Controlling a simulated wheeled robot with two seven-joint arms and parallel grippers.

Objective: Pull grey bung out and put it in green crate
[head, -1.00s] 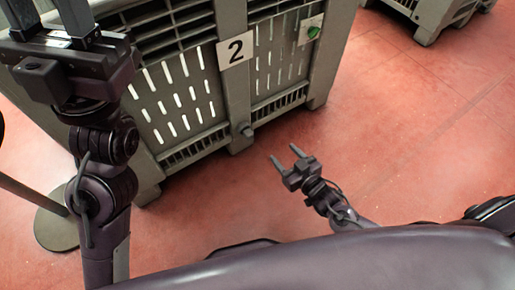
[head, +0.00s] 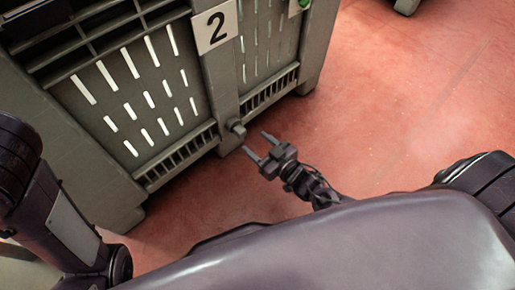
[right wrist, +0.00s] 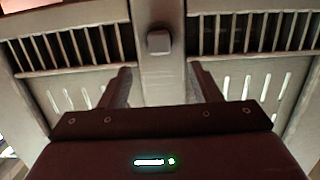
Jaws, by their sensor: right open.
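The grey bung (head: 236,128) is a short stub in the lower part of the middle post of a large grey-green slatted crate (head: 219,90) marked 2. In the right wrist view the bung (right wrist: 159,40) sits in the post, ahead of the fingers. My right gripper (head: 254,142) is open and empty, close to the bung and pointing at it. In the right wrist view its fingers (right wrist: 158,70) are spread apart, with the bung roughly centred beyond them. My left gripper is out of view. I see no separate crate that is clearly green.
The red floor (head: 400,130) is clear to the right of the crate. A white label with a green spot (head: 300,6) is on the crate near the top edge. Part of another crate (head: 406,5) shows at the top right.

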